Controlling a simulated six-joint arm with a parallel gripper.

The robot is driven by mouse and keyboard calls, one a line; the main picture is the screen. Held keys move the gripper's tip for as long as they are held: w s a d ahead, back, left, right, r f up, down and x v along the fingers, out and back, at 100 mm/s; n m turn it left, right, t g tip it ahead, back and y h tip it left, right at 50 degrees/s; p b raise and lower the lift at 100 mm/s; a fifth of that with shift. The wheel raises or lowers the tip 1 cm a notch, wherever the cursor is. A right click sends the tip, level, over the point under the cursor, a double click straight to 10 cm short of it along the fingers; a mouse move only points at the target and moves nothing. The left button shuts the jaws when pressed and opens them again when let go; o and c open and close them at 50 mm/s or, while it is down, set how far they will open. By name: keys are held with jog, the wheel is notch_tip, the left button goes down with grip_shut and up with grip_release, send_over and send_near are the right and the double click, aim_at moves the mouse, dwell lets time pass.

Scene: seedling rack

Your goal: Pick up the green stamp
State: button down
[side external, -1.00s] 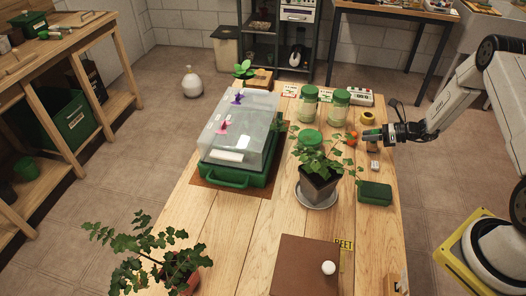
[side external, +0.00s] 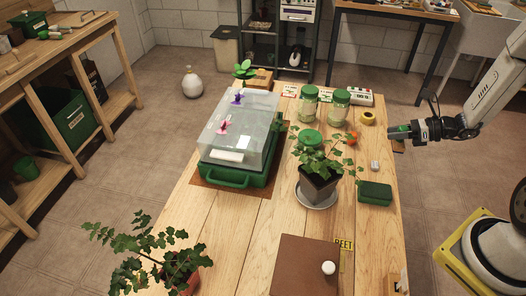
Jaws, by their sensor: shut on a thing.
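My gripper (side external: 402,132) is at the right edge of the wooden table, reaching in from the right. It is shut on the green stamp (side external: 398,129), which shows as a small green patch at the fingertips. The fingers hide much of the stamp. A small brown piece (side external: 398,147) shows just below the gripper; I cannot tell whether it is part of the stamp.
A small white block (side external: 375,165), a green tin (side external: 375,193) and a yellow tape roll (side external: 367,118) are nearby. A potted plant (side external: 321,184), two green-lidded jars (side external: 309,101) and a clear-lidded propagator (side external: 238,127) stand further left on the table (side external: 232,235).

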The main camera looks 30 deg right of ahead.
jog(key=shift+s+a+r, duration=0.2)
jog(key=shift+s+r, duration=0.05)
jog(key=shift+s, duration=0.35)
jog(key=shift+s+a+r, duration=0.25)
jog(key=shift+s+r, duration=0.05)
jog(key=shift+s, duration=0.25)
jog(key=shift+s+a+r, duration=0.2)
jog(key=shift+s+r, duration=0.05)
jog(key=shift+s, duration=0.35)
jog(key=shift+w, duration=0.1)
